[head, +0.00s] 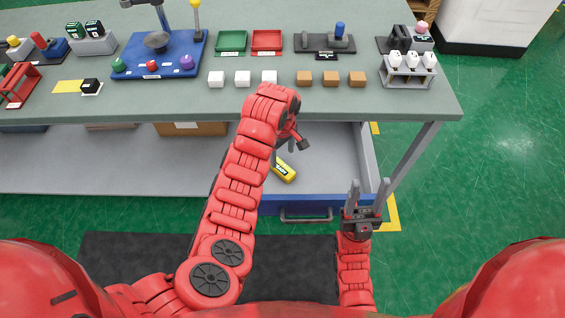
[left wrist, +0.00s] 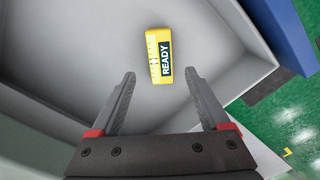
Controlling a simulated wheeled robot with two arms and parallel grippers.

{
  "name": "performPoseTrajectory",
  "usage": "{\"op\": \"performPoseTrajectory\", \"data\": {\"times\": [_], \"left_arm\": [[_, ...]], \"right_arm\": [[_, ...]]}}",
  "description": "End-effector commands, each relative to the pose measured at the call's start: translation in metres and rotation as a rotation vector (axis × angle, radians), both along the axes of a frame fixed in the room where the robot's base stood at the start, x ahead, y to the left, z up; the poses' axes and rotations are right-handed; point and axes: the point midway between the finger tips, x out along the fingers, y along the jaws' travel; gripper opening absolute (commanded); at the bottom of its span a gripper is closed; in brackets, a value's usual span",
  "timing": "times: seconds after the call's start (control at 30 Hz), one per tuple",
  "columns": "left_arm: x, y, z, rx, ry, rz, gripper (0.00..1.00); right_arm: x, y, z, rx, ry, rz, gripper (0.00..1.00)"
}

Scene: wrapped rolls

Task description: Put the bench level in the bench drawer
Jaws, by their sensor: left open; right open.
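The bench level is a small yellow block with a dark "READY" label. It lies in the open bench drawer (head: 330,150), and shows in the head view (head: 286,175) and the left wrist view (left wrist: 159,55). The drawer has a grey inside and a blue front. My left gripper (head: 290,149) is open and empty over the drawer. In the left wrist view its fingertips (left wrist: 160,73) point toward the level, which is beyond them and not held. My right gripper (head: 368,184) is open and empty by the drawer's right front corner.
The bench top (head: 330,98) above the drawer holds white cubes (head: 242,78), brown cubes (head: 331,79), a green tray (head: 232,41), a red tray (head: 267,41) and a blue board (head: 135,58). A bench leg (head: 412,158) stands right of the drawer.

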Motion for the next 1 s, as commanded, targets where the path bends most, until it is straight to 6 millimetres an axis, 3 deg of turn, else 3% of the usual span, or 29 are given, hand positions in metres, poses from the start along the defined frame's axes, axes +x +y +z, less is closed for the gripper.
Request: {"op": "performPoseTrajectory", "data": {"times": [0.03,0.13,0.27,1.0], "left_arm": [[0.002,-0.001,0.014,-0.002,-0.006,-0.002,0.79],[0.0,-0.001,0.033,0.001,0.0,-0.001,0.79],[0.0,0.0,0.043,0.002,0.001,-0.001,0.79],[0.0,0.0,0.045,0.0,0.001,0.0,0.79]], "right_arm": [[0.0,0.0,0.005,0.0,0.0,0.0,0.52],[0.0,0.0,0.012,0.0,0.0,0.0,0.52],[0.0,0.0,0.019,0.0,0.0,0.0,0.52],[0.0,0.0,0.019,0.0,0.0,0.0,0.52]]}}
